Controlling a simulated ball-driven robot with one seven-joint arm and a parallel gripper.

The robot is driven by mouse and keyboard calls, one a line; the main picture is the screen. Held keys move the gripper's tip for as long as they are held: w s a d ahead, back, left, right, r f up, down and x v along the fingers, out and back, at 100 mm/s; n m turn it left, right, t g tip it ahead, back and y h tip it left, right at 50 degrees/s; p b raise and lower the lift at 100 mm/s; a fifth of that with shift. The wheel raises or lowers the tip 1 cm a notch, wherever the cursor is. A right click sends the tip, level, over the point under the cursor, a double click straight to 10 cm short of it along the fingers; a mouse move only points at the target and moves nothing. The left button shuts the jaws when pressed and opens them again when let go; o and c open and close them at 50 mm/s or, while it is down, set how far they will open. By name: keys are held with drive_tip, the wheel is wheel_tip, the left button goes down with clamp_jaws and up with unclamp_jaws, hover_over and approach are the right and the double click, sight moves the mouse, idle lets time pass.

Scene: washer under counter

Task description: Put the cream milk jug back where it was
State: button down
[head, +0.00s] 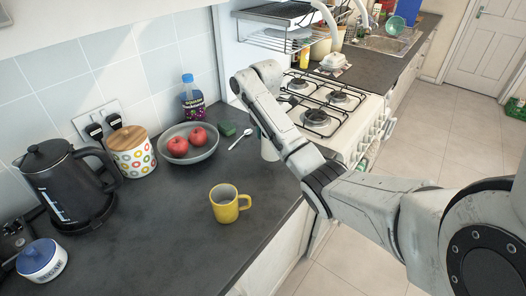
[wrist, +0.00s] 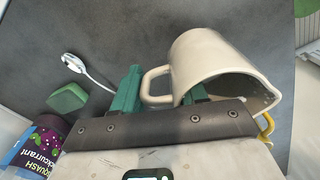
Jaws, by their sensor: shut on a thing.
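The cream milk jug (wrist: 212,62) is large in the wrist view, tilted in the picture, with its open mouth to the lower right and its handle to the left. My gripper (wrist: 158,90) has its green fingers at the handle and is shut on the jug there. In the head view a pale strip of the jug (head: 268,149) shows beside my arm, near the hob end of the counter. My arm hides the rest of it and the gripper's fingers. I cannot tell whether the jug touches the counter.
A yellow mug (head: 227,203) stands on the dark counter (head: 165,245). A spoon (head: 241,138), a green sponge (head: 227,128) and a grey bowl (head: 189,153) with red apples lie left of the jug. A squash bottle (head: 192,101) stands by the wall. The hob (head: 330,105) is beyond.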

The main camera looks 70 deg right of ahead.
drive_tip(key=shift+w+d+f, duration=0.35)
drive_tip(key=shift+w+f, duration=0.15)
drive_tip(key=shift+f, duration=0.1)
drive_tip(key=shift+f+p, duration=0.4)
drive_tip(key=shift+f, duration=1.05)
drive_tip(key=shift+f, duration=0.2)
drive_tip(key=c, duration=0.6)
unclamp_jaws()
wheel_tip(320, 180, up, 10)
drive_tip(key=shift+s+r+p, duration=0.1)
drive_tip(key=shift+r+p, duration=0.15)
drive_tip(key=shift+p, duration=1)
drive_tip(key=shift+r+p, duration=0.85)
drive_tip(key=shift+r, duration=0.15)
drive_tip(key=shift+f, duration=0.1)
